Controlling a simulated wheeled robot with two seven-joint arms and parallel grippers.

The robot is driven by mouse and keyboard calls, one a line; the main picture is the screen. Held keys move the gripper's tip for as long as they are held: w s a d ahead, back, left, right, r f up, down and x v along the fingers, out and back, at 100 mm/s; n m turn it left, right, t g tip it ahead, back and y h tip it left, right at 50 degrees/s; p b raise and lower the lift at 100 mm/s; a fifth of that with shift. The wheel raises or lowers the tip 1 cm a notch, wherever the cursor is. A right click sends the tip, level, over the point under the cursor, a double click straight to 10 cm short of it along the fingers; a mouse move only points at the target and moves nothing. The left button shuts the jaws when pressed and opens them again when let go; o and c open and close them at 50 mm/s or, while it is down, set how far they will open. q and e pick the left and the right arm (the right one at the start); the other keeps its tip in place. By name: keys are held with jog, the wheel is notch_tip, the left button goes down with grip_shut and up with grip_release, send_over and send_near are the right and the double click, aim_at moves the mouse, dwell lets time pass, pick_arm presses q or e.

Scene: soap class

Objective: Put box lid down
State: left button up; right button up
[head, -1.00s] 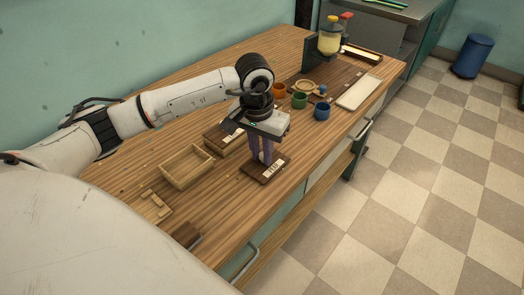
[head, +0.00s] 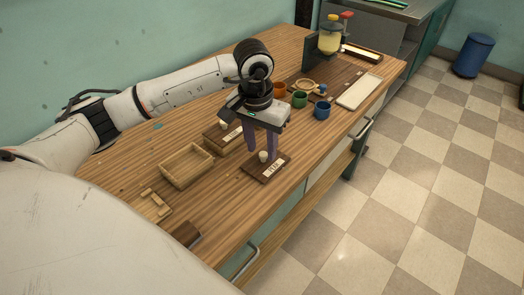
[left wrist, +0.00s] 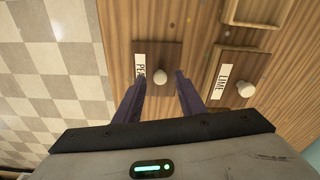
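A dark wooden box lid (head: 284,160) with a white label and pale round knob lies flat near the table's front edge. In the left wrist view this lid (left wrist: 172,53) shows label letters starting "PE", partly cut off by a finger. My left gripper (head: 261,150) is above it, pointing down. In the left wrist view its purple fingers (left wrist: 160,80) are spread apart, with the knob showing between the tips and not gripped. A second lid (head: 216,133), labelled LIME in the left wrist view (left wrist: 238,67), sits on a box behind. My right gripper is not in view.
An open, empty wooden box (head: 187,177) stands left of the lids. Orange, green (head: 299,99) and blue (head: 322,111) cups, a white tray (head: 359,92) and a yellow dispenser (head: 330,38) stand farther right. A small wooden piece (head: 150,207) lies at the near left.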

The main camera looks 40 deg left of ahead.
aim_at(259, 166)
pick_arm(q)
notch_tip(259, 166, up, 10)
jog(key=s, duration=0.1)
jog(key=shift+f+b, duration=0.2)
jog(key=shift+b, duration=0.15)
jog(key=shift+s+d, duration=0.1)
